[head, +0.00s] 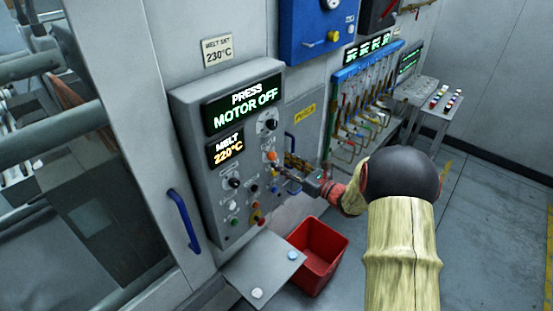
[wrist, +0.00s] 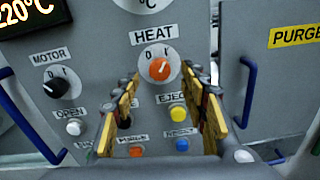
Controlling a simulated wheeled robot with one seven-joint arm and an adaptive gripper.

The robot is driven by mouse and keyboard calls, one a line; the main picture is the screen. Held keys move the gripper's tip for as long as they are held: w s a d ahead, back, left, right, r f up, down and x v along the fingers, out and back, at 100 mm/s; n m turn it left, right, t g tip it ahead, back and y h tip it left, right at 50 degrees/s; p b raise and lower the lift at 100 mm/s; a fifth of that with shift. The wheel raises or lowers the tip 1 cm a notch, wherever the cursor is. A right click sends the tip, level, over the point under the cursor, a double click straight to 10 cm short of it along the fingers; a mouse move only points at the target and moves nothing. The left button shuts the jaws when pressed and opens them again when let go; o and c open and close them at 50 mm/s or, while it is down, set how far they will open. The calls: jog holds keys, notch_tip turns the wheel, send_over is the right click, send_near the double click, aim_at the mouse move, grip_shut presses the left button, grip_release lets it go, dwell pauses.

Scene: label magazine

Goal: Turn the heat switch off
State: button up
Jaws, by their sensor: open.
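The heat switch is an orange round knob (wrist: 160,69) on a pale dial under the label HEAT, with 0 and 1 marked above it. Its light pointer mark seems to lean up and right, toward the 1, but it is small. It also shows as an orange spot in the head view (head: 271,156). My gripper (wrist: 162,78) is open, its two yellow-and-dark fingers reaching toward the panel on either side of the knob. I cannot tell whether they touch it. In the head view my gripper (head: 284,171) is close to the panel, just below the knob.
The black motor knob (wrist: 62,84) is left of the heat switch. The yellow eject button (wrist: 178,113) and blue button (wrist: 182,145) lie below. A blue handle (wrist: 247,92) stands to the right. The screen (head: 242,104) reads PRESS MOTOR OFF. A red bin (head: 318,255) is below.

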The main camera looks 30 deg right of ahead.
aim_at(275, 158)
jog(key=shift+x, duration=1.85)
jog(key=shift+c, duration=0.4)
grip_shut()
